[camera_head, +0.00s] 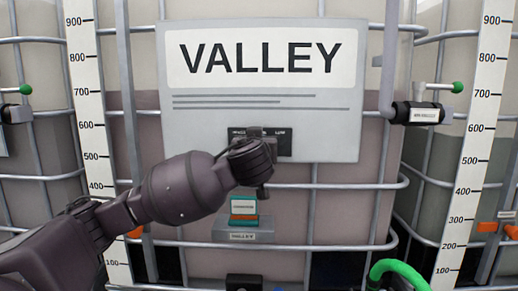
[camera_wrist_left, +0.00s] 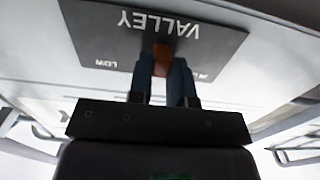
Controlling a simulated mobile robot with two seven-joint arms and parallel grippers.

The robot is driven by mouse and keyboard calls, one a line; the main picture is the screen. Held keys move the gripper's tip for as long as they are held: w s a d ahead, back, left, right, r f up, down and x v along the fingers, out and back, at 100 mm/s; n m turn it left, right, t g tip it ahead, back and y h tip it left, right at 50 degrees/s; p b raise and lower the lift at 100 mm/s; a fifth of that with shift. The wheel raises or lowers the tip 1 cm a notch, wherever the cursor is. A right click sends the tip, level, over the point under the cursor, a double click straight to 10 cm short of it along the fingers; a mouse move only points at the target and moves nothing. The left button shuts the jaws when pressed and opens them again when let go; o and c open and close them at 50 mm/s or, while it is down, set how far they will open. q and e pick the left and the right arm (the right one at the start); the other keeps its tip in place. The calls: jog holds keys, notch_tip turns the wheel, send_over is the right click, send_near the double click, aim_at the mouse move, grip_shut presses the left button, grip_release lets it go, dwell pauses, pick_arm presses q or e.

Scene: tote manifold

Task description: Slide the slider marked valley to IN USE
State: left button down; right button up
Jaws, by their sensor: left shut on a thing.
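A large white VALLEY sign (camera_head: 262,92) is fixed to the cage of a tank. At its lower edge sits a small dark slider plate (camera_head: 285,146), partly hidden by my left arm. In the left wrist view the plate (camera_wrist_left: 215,38) appears upside down, reading VALLEY, with LOW at one end; the other end's label is partly covered and hard to read. My left gripper (camera_head: 254,132) is at the plate. In the wrist view its fingers (camera_wrist_left: 163,75) are shut on an orange-brown slider knob (camera_wrist_left: 162,55), around the plate's middle. My right gripper is not in view.
Below the sign is a grey holder (camera_head: 243,237) marked VALLEY with coloured cards. Cage bars surround the sign. Valves with green-tipped handles (camera_head: 441,87) stand out at both sides, and a green hose (camera_head: 399,268) is at lower right.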

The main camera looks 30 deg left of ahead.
pick_arm(q)
jog(key=a, duration=0.1)
jog(key=s+a+b, duration=0.2)
jog(key=a, duration=0.1)
jog(key=shift+s+a, duration=0.1)
jog(key=shift+s, duration=0.15)
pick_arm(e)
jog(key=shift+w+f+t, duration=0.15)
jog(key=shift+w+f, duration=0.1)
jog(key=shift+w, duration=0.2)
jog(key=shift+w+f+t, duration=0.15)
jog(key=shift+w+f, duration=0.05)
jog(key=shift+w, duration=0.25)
pick_arm(q)
jog(key=c, duration=1.3)
grip_release()
jog(key=shift+c, duration=0.2)
jog(key=shift+o, duration=1.2)
jog(key=shift+s+a, duration=0.15)
jog(key=shift+o, duration=0.3)
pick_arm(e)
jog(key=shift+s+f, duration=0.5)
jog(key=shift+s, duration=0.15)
